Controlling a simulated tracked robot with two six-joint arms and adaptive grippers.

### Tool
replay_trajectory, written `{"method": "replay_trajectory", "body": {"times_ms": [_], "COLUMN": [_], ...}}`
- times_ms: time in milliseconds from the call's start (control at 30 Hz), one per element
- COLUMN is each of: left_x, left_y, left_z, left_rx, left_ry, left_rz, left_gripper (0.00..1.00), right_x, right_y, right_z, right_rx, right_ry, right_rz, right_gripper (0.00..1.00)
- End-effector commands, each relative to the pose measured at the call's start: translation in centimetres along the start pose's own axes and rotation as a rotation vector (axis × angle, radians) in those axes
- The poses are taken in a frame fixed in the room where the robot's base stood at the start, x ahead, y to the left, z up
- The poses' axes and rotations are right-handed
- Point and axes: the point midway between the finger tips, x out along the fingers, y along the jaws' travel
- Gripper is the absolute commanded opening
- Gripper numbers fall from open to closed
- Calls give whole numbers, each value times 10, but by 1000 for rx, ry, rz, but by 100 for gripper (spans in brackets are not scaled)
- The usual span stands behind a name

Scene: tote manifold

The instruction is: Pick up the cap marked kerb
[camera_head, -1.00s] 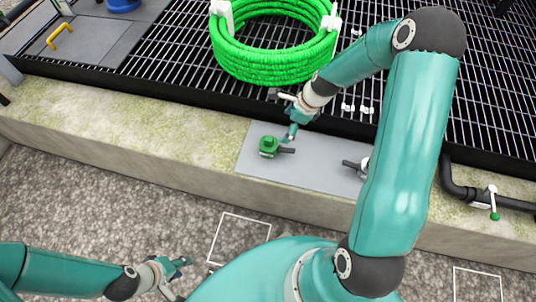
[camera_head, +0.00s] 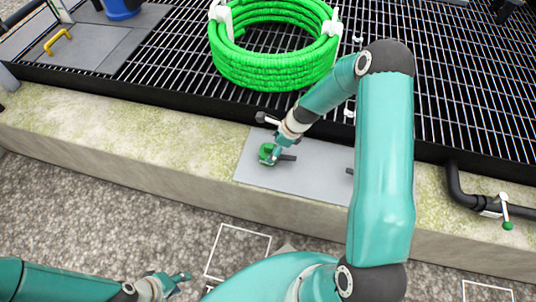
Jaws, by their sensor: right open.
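A green cap (camera_head: 264,152) with a dark handle or stub pointing right stands on the grey plate (camera_head: 310,178) on the concrete kerb. I cannot read any marking on it. My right gripper (camera_head: 272,156) is open at the cap and covers part of its right side; I cannot tell whether the fingers touch it or straddle it. A second dark stub (camera_head: 350,171) shows on the plate beside my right arm, which hides the rest. My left gripper (camera_head: 182,278) is low at the left over the gravel, away from the cap, its jaw too small to judge.
A green hose coil (camera_head: 275,55) lies on the dark grating behind the kerb (camera_head: 120,135). A black pipe with a green-tipped valve lever (camera_head: 506,212) is at the right. A yellow handle (camera_head: 58,41) and a blue object (camera_head: 122,8) are at the upper left.

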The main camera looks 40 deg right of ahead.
Motion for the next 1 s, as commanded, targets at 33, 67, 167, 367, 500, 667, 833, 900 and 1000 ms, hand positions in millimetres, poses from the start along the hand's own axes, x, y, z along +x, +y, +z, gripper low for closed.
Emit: {"method": "replay_trajectory", "body": {"times_ms": [33,67,167,367,500,667,833,900,1000], "left_x": [6,9,16,19,18,18,18,18,18], "left_y": [-2,-3,-6,-7,-7,-7,-7,-7,-7], "left_z": [0,0,0,0,0,0,0,0,0], "left_rx": [0,0,0,0,0,0,0,0,0], "left_ry": [0,0,0,0,0,0,0,0,0], "left_rz": [0,0,0,0,0,0,0,0,0], "left_gripper": [40,40,40,40,40,40,40,40,40], "right_x": [11,15,31,44,43,43,43,43,43], "right_y": [2,2,4,4,3,4,4,4,4], "right_z": [-1,-2,-2,-1,0,0,0,0,0], "right_rx": [-1,-2,-2,0,-1,-1,-1,-1,-2], "right_ry": [1,0,1,1,1,1,1,1,1], "right_rz": [2,2,3,0,0,0,0,1,0], "right_gripper": [98,98,98,98,98,78,50,38,27]}}
